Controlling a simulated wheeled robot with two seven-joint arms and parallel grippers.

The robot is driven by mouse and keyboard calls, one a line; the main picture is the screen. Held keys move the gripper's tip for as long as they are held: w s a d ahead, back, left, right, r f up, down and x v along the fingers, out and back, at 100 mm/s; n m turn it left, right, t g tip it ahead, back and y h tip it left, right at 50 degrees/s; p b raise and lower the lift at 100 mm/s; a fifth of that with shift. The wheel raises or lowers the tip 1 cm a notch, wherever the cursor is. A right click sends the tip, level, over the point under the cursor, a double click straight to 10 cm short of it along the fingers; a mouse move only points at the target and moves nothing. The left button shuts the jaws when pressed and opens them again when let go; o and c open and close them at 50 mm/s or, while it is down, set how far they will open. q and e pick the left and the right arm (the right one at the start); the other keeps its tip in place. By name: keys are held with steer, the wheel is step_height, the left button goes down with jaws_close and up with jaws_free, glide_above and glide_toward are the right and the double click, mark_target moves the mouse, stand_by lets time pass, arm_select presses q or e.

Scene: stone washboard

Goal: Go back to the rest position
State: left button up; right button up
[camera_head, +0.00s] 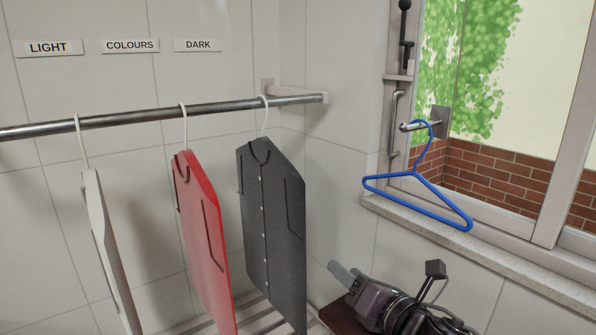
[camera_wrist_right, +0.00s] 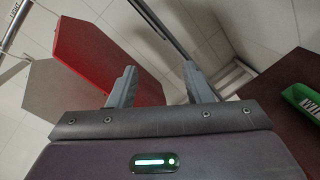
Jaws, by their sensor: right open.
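My right gripper (camera_head: 343,274) is at the lower right of the head view, below the window sill and right of the dark shirt. In the right wrist view its two fingers (camera_wrist_right: 160,82) stand wide apart with nothing between them. A white shirt (camera_head: 106,240), a red shirt (camera_head: 203,235) and a dark grey shirt (camera_head: 272,225) hang on the rail. The red shirt also shows beyond the fingers in the wrist view (camera_wrist_right: 95,55). My left gripper is not in view.
The metal rail (camera_head: 225,107) runs along the tiled wall under labels LIGHT, COLOURS and DARK. An empty blue hanger (camera_head: 415,200) hangs from a window hook above my right arm. A dark brown surface (camera_wrist_right: 270,85) carries a green box (camera_wrist_right: 303,102).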

steer(key=s+d+f+m+g+h, duration=0.3)
steer(key=s+f+m+g, duration=0.1)
steer(key=s+f+m, duration=0.6)
steer(key=s+d+f+m+g+h, duration=0.2)
steer(key=s+d+f+m+g, duration=0.35)
steer(key=m, duration=0.65)
steer(key=s+d+f+m+g+h, duration=0.2)
steer(key=s+f+m+h, duration=0.1)
steer(key=s+f+m, duration=0.65)
step_height(320, 180, down, 29)
steer(key=g, duration=0.1)
steer(key=s+d+f+g, duration=0.1)
steer(key=s+d+f, duration=0.2)
steer(key=s+f, duration=1.5)
steer(key=shift+s+f+m, duration=0.35)
steer(key=shift+s+f, duration=0.05)
steer(key=shift+s, duration=0.55)
steer(key=shift+g, duration=0.25)
